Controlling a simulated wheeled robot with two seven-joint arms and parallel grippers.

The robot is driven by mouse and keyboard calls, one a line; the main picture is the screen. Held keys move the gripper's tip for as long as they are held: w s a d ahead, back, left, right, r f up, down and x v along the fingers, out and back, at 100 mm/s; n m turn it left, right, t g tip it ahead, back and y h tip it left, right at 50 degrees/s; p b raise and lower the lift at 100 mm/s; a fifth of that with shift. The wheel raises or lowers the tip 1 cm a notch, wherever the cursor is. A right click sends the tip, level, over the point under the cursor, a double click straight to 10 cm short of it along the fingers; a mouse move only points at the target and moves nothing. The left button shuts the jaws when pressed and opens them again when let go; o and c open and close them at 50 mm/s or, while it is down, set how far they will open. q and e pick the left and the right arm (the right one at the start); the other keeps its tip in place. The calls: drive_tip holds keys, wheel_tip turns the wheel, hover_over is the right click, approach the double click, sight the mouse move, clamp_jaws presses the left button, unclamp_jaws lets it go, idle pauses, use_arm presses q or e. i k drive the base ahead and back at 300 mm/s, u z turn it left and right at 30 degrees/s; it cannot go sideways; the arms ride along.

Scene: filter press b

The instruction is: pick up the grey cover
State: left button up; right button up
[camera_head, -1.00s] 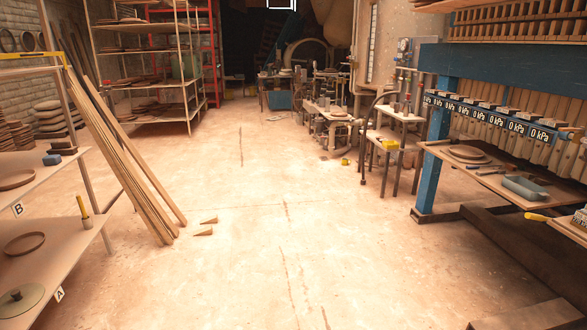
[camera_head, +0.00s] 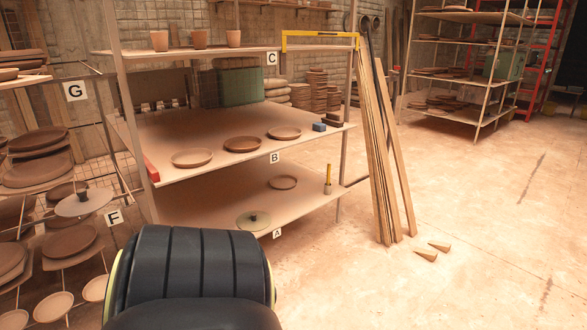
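Two round lids with small knobs could be the grey cover. A grey lid (camera_head: 84,205) lies at the left, on the rack by the label F. A glassy, grey-green lid (camera_head: 254,220) with a dark knob lies on the bottom shelf (camera_head: 215,208) by the label A, near its front edge. Both lie with the knob up and nothing on top of them. A dark, ribbed part of my own arm fills the bottom left. Neither gripper shows.
A yellow-handled tool (camera_head: 328,176) stands on shelf A. Leaning planks (camera_head: 383,170) and two wedges (camera_head: 427,255) are at the right. The floor right of them is clear.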

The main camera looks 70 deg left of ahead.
sight(84, 202)
drive_tip(key=u, duration=2)
